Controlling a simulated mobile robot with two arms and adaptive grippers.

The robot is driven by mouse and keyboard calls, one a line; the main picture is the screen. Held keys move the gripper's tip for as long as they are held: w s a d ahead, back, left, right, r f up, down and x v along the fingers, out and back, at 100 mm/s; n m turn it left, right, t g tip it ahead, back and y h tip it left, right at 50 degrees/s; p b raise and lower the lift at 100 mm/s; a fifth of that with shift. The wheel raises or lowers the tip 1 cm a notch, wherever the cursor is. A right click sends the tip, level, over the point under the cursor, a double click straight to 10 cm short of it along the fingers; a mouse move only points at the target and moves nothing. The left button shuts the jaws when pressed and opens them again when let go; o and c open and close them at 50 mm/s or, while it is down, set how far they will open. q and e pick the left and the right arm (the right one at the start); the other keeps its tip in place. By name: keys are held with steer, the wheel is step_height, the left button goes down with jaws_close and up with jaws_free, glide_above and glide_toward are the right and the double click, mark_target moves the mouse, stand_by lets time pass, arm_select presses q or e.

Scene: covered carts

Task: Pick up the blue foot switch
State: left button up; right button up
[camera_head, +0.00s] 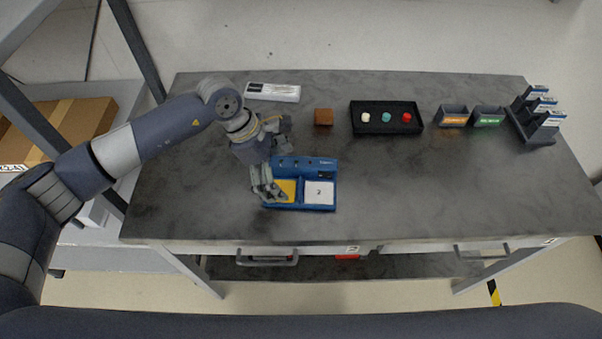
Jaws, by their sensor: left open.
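The blue foot switch (325,171) lies on the dark grey table, left of its middle. It has a yellow pad on the left and a white pad marked "2" on the right. My left gripper (276,162) is open at the left side of the switch. Its nearer finger overlaps the yellow pad in the picture and hides part of it; I cannot tell whether it touches. The other finger shows farther back, beyond the switch. My right gripper is not in view.
A white box (272,92) and a brown block (323,117) lie behind the switch. A black tray (387,131) holds white, teal and red pieces. Two small bins (454,121) and a dark rack (533,127) stand at right. The front right tabletop is clear.

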mark_target(288, 181)
arm_select(q)
steer(key=p+x, duration=0.1)
steer(key=x, duration=0.2)
steer(key=shift+s+d+f, duration=0.1)
steer(key=shift+d, duration=0.1)
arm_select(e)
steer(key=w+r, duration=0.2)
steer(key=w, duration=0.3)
arm_select(q)
steer(key=shift+d+f, duration=0.1)
steer(key=shift+f, duration=0.2)
steer(key=shift+c, duration=1.1)
steer(key=c, duration=0.9)
steer(key=shift+c, duration=0.4)
steer(key=shift+w+r+b, duration=0.2)
steer(key=shift+r+b, duration=0.1)
steer(key=shift+r, duration=0.35)
step_height(288, 181, up, 2)
steer(key=shift+r+b, duration=0.15)
steer(key=shift+b, duration=0.7)
steer(key=s+r+b, duration=0.1)
steer(key=s+b, duration=0.3)
steer(key=s, duration=1.2)
steer(key=shift+d+r+b, duration=0.3)
steer(key=shift+d+b, duration=0.05)
steer(key=shift+d, duration=0.15)
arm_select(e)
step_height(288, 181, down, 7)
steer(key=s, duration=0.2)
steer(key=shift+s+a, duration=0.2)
